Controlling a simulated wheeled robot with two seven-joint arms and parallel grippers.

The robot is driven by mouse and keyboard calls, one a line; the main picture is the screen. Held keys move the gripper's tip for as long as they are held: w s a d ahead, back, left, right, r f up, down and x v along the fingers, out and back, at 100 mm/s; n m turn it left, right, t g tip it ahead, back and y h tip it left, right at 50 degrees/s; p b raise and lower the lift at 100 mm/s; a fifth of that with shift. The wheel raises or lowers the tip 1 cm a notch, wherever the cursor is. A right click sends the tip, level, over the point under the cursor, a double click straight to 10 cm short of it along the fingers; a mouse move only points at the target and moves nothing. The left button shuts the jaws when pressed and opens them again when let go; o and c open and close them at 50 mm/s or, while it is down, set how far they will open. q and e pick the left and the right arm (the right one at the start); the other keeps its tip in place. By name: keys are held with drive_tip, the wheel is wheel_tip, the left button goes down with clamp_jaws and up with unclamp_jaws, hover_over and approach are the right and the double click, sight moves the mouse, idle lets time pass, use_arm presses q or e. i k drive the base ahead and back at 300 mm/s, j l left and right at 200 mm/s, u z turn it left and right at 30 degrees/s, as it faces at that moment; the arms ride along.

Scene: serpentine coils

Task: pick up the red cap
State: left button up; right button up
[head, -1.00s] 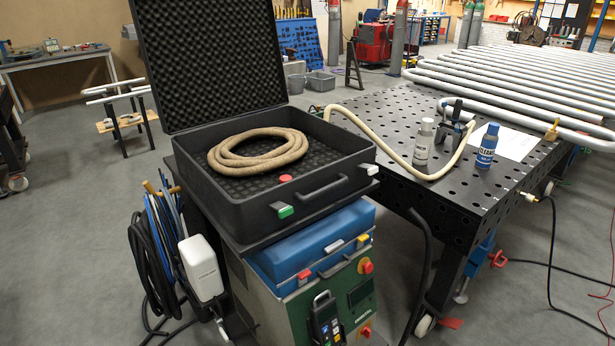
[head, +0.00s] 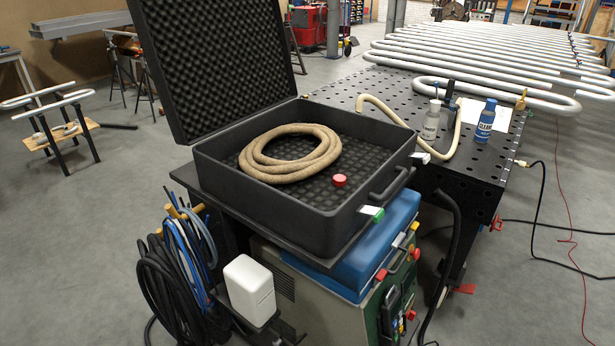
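The red cap (head: 339,180) is a small round piece lying on the dark foam floor of the open black case (head: 215,187), near the case's front right part. A coiled tan hose (head: 290,153) lies in the same case, to the left of and behind the cap; the two are apart. The case's foam-lined lid (head: 215,60) stands open at the back left. Neither of my grippers shows in the head view.
The case rests on a cart above a blue box (head: 385,245). To the right, a perforated black table (head: 480,165) holds a white bottle (head: 431,120), a blue bottle (head: 485,121) and serpentine pipes (head: 480,60). Cables (head: 175,265) hang at the cart's left. Grey floor is open at the left.

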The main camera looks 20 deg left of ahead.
sight(338, 179)
drive_tip(key=k+j, duration=0.1)
drive_tip(key=j, duration=0.75)
drive_tip(key=k+j, duration=0.15)
drive_tip(key=j, duration=0.3)
